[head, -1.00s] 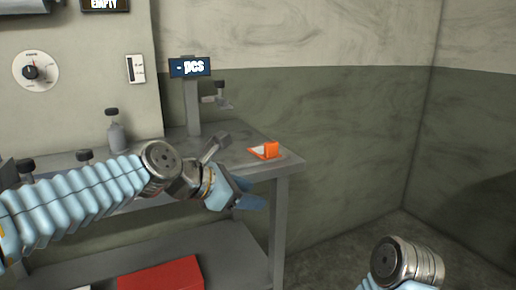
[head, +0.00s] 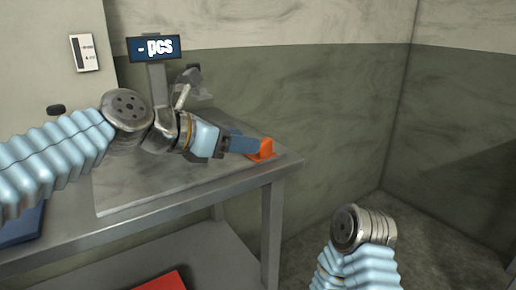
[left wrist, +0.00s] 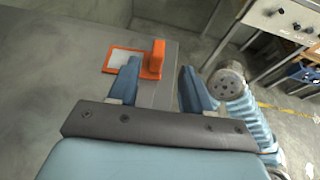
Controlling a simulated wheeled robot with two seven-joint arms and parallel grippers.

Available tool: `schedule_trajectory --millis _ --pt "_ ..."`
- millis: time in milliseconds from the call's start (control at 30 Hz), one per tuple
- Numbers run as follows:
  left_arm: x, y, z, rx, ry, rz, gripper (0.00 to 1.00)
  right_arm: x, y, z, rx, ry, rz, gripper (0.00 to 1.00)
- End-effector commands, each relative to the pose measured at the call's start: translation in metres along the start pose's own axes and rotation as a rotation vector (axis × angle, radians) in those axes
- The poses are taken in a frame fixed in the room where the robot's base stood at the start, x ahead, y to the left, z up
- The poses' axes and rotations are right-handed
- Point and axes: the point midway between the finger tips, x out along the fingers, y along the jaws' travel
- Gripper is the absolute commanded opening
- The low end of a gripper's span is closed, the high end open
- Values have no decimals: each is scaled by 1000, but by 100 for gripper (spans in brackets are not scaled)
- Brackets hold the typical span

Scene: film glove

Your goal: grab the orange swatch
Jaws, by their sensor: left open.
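The orange swatch (head: 263,151) lies near the right end of the grey metal table (head: 243,188). In the head view my left gripper (head: 246,146) partly covers it. In the left wrist view the swatch (left wrist: 156,60) shows as a flat orange frame around a pale panel, with a raised orange block on its right side. My open left gripper (left wrist: 160,88) has its blue fingers spread; the raised block lies ahead of the gap, nearer the left finger. Whether a finger touches the swatch I cannot tell. My right arm shows at the lower right of the head view, but its gripper is out of view.
A post with a "- pcs" display (head: 153,48) stands at the back of the table behind my left arm. A red object (head: 163,281) lies on the lower shelf. The table's right edge is close to the swatch, with open floor beyond.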

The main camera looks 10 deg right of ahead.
Motion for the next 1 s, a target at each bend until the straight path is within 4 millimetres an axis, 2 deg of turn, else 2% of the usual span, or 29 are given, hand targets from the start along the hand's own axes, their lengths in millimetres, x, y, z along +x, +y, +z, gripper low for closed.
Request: schedule_trajectory --millis 33,267,500,767,833,1000 --pt "8 0 0 0 1 -1 49 0 0 0 0 0 0 0" --pt "29 1 -2 0 0 0 49 0 0 0 0 0 0 0" --pt "65 3 -4 1 1 -1 49 0 0 0 0 0 0 0" --pt "70 4 -4 1 -1 1 49 0 0 0 0 0 0 0" --pt "70 4 -4 1 -1 1 43 0 0 0 0 0 0 0" --pt "70 4 -4 1 -1 1 17 0 0 0 0 0 0 0"
